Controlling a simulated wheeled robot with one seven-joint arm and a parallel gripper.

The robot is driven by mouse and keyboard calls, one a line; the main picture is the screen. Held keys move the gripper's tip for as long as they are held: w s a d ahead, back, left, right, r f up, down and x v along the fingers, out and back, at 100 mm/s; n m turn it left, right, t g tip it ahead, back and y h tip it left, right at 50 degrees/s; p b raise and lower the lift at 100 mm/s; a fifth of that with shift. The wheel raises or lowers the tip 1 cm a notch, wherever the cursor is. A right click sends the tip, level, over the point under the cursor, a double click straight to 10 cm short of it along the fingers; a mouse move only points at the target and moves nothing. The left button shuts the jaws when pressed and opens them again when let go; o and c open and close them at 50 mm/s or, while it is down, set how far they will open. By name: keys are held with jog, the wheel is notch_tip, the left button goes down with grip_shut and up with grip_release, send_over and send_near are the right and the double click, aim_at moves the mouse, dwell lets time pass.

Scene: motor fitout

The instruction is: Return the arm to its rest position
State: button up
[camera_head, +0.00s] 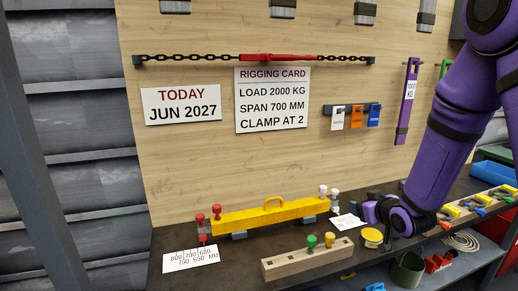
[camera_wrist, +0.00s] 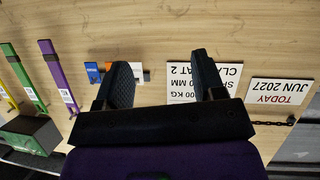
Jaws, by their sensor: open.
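My purple arm (camera_head: 448,130) reaches down from the top right in the head view, its wrist low over the right part of the dark bench. The fingers are not clear in that view. In the wrist view my gripper (camera_wrist: 165,82) shows its two dark fingers wide apart with nothing between them. It faces the wooden board, which appears upside down there. The rigging card (camera_wrist: 205,82) shows partly behind the right finger.
A yellow beam (camera_head: 262,216) lies on the dark bench (camera_head: 240,262). A wooden block with two knobs (camera_head: 308,258) and a yellow round tin (camera_head: 372,236) are near my wrist. A chain with a red turnbuckle (camera_head: 275,57) hangs on the board.

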jog(key=s+d+r+m+g+h, duration=0.2)
jog(key=s+r+m+g+h, duration=0.15)
jog(key=s+r, duration=0.9)
jog(key=s+a+r+g, duration=0.1)
jog(key=s+r, duration=0.3)
jog(key=s, duration=0.6)
jog(key=s+a+r+g, duration=0.1)
jog(key=s+r+g, duration=0.2)
jog(key=s, duration=0.7)
jog(key=shift+s+r+y, duration=0.25)
jog(key=shift+r+y, duration=0.2)
jog(key=shift+r, duration=0.4)
